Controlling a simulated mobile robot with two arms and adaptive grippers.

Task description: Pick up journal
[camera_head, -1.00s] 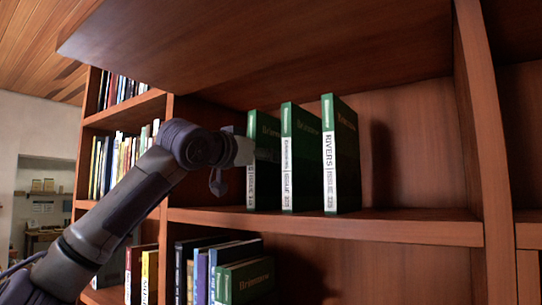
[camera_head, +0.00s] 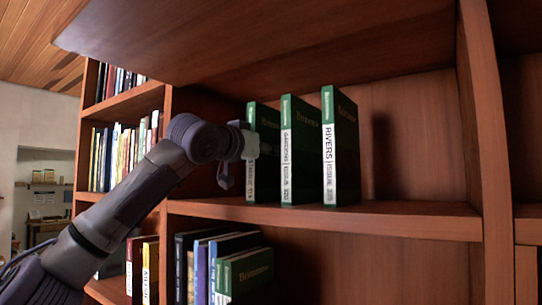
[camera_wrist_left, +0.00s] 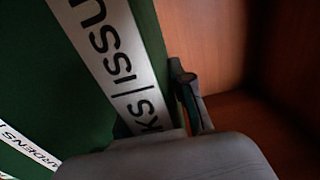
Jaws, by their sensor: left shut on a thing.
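Three green journals with white spine labels stand upright on the middle shelf (camera_head: 420,222). The left journal (camera_head: 250,185) is partly hidden by my left gripper (camera_head: 262,148). The middle one (camera_head: 286,160) reads GARDENS and the right one (camera_head: 328,150) reads RIVERS. My left gripper is shut on the left journal near the upper part of its spine. In the left wrist view, the label (camera_wrist_left: 110,50) of the held journal ends in KS, and a finger (camera_wrist_left: 188,95) lies along its right side. The far finger is hidden. The journal still stands among the others. My right gripper is not in view.
A shelf board (camera_head: 260,50) lies above the journals. Several books (camera_head: 225,262) stand on the shelf below, and more books (camera_head: 125,155) fill the bay at left. The shelf is bare right of RIVERS, up to the upright divider (camera_head: 487,150).

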